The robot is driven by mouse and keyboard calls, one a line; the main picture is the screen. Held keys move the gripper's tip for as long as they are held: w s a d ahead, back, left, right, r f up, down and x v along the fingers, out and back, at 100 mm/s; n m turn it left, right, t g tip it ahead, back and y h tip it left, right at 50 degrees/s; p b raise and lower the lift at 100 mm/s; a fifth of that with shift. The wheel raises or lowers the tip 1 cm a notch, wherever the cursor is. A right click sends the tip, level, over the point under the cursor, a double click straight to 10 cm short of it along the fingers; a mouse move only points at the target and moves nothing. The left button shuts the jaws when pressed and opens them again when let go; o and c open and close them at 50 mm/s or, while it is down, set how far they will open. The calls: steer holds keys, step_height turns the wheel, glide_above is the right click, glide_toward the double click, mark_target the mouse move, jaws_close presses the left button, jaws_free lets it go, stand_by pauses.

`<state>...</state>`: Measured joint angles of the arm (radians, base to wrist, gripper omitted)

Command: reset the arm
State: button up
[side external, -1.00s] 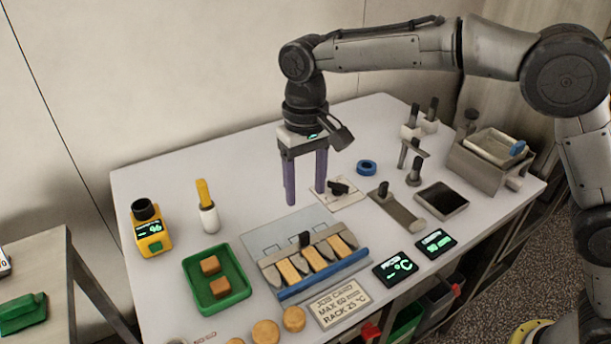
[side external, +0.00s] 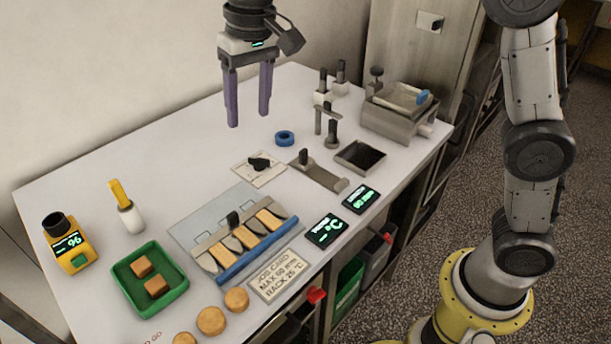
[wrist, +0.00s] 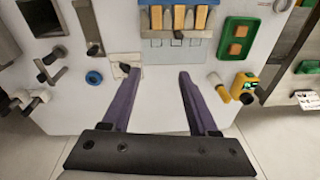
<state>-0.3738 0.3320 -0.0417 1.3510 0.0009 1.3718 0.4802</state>
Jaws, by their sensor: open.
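My gripper (side external: 249,119) is open and empty, pointing down above the back of the white table (side external: 200,135). In the wrist view its two purple fingers (wrist: 158,71) stand wide apart with only bare table between them. A blue ring (side external: 285,138) lies on the table below and right of the fingers in the side view. A white plate with a black knob (side external: 259,164) lies nearer the front. No object touches the fingers.
A rack with several tan bars (side external: 246,243) stands at the front. A green tray (side external: 178,300) holds two brown blocks. A metal box (side external: 392,124) stands at the back right.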

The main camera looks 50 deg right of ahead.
steer(key=s+d+r+m+t, duration=0.1)
steer(key=s+d+r+t, duration=0.3)
steer(key=s+d, duration=1.1)
steer(key=s+d+f+n, duration=0.1)
steer(key=s+f+n, duration=0.1)
steer(key=s+f, duration=0.8)
steer(key=shift+s+d+h, duration=0.3)
steer(key=shift+s+d, duration=0.1)
steer(key=shift+s, duration=0.35)
